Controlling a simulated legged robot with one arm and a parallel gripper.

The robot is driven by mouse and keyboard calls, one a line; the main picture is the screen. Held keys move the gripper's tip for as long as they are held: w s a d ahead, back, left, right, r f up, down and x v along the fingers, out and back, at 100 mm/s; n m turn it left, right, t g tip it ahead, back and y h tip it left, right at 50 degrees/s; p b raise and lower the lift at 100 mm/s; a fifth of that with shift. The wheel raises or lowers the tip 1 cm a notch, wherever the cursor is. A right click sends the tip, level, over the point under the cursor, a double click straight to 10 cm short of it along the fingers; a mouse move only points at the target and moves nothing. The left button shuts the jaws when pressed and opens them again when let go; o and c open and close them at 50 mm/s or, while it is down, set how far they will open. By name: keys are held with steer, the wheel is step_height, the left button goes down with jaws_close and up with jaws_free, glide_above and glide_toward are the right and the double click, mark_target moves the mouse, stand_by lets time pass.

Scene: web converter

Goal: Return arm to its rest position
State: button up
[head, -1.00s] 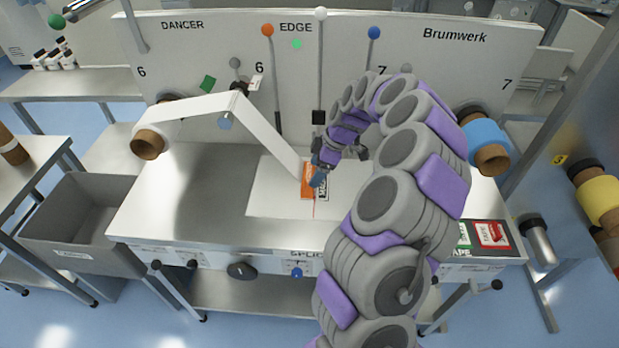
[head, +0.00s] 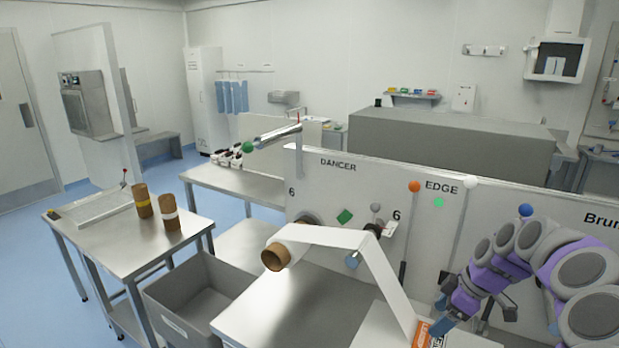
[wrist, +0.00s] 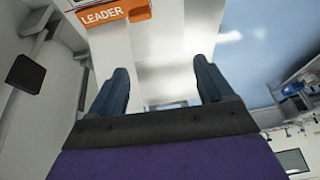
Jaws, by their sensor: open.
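My arm (head: 570,265) comes in at the right edge of the head view, in front of the converter panel. My gripper (head: 438,335) is low in that view, close to the orange label at the end of the white web. In the wrist view my gripper (wrist: 163,88) shows two dark blue fingers spread apart with nothing between them. The orange LEADER label (wrist: 112,14) lies beyond the fingertips, at the top. I cannot tell from these views whether a fingertip touches the web or the label.
The converter panel (head: 340,190) stands behind the arm with knobs and rollers. The white web (head: 375,265) runs from a roll (head: 276,256) down to the table. A grey bin (head: 190,300) and a steel table (head: 120,235) with brown cores stand left. Blue floor is open at far left.

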steer(key=s+a+r+m+g+h, duration=0.1)
steer(key=s+a+r, duration=0.2)
steer(key=s+a, duration=0.45)
steer(key=s+a+r+m+g, duration=0.1)
steer(key=s+a+r, duration=0.3)
steer(key=a, duration=0.6)
steer(key=s+a+f+m+g+h, duration=0.1)
steer(key=s+m, duration=0.3)
steer(key=s, duration=0.7)
steer(key=s+a+f+m+g+h, duration=0.1)
steer(key=s+f+m, duration=0.3)
steer(key=s, duration=0.7)
steer(key=shift+s+a+m+h, duration=0.3)
steer(key=shift+s+m+h, duration=0.1)
steer(key=shift+m+h, duration=0.15)
